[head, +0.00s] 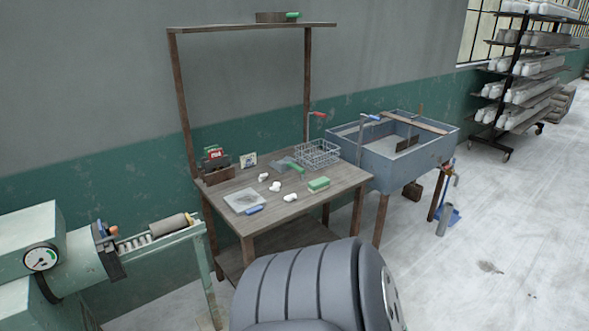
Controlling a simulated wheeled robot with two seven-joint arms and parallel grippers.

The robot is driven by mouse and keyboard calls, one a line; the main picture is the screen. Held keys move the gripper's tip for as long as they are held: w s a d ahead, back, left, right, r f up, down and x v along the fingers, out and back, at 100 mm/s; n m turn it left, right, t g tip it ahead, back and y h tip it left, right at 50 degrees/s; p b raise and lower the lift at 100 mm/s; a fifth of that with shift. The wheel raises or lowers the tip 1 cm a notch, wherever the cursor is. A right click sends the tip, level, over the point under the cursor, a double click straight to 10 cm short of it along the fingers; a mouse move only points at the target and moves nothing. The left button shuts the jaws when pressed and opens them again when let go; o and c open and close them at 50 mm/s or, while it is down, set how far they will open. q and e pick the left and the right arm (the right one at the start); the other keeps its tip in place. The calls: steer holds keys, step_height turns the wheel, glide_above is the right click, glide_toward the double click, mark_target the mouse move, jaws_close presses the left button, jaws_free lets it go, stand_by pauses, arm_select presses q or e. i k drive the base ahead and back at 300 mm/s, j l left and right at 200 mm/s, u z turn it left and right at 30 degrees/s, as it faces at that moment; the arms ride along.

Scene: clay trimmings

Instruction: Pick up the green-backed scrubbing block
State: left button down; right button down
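The green-backed scrubbing block (319,183) lies on the wooden table (235,230), toward its right front part. Its green side faces up and a paler layer shows beneath. Nothing covers it. Neither of my grippers shows in the head view, so nothing is seen near the block.
White clay lumps (290,197), a grey sheet (244,201), a blue-handled tool (254,210) and a wire basket (317,153) share the table. A sink (383,160) stands to its right, a green machine (60,250) at left. Open floor (500,250) lies at right.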

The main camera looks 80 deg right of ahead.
mark_target(315, 187)
steer(key=z, duration=2.75)
